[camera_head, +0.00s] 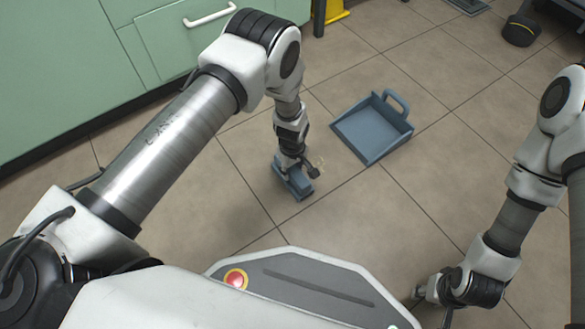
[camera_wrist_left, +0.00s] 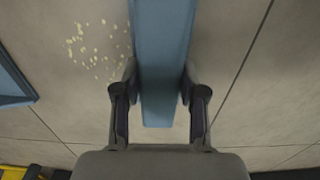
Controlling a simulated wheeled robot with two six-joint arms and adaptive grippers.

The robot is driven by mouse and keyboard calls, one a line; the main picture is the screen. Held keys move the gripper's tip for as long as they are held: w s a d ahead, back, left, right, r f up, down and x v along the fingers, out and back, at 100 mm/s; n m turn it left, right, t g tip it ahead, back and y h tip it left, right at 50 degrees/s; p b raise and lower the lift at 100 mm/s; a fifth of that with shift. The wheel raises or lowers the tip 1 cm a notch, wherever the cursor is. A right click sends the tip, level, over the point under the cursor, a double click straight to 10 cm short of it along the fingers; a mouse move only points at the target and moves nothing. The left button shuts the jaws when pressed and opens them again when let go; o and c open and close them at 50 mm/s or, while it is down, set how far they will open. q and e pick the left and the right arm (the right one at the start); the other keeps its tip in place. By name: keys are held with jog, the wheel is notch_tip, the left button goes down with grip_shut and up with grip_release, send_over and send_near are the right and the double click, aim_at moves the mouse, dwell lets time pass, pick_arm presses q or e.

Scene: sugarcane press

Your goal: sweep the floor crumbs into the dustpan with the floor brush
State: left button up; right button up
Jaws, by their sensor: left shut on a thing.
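The blue-grey dustpan (camera_head: 372,130) lies on the tiled floor right of my left gripper, its handle at the far right side. My left gripper (camera_head: 293,172) points down at the floor and is shut on the blue floor brush (camera_head: 297,187). In the left wrist view the brush (camera_wrist_left: 163,50) runs between both fingers. Pale floor crumbs (camera_wrist_left: 97,48) lie scattered just left of the brush there. In the head view the crumbs (camera_head: 319,162) show faintly between brush and dustpan, partly hidden by the gripper. My right gripper (camera_head: 418,293) is low at the bottom right; its fingers are too small to read.
Green cabinets (camera_head: 60,80) stand along the left. A yellow object (camera_head: 335,12) is at the top, and a dark round object (camera_head: 521,30) lies at the top right. The floor around the dustpan is clear.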

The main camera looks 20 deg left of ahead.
pick_arm(q)
jog(key=shift+f, duration=0.25)
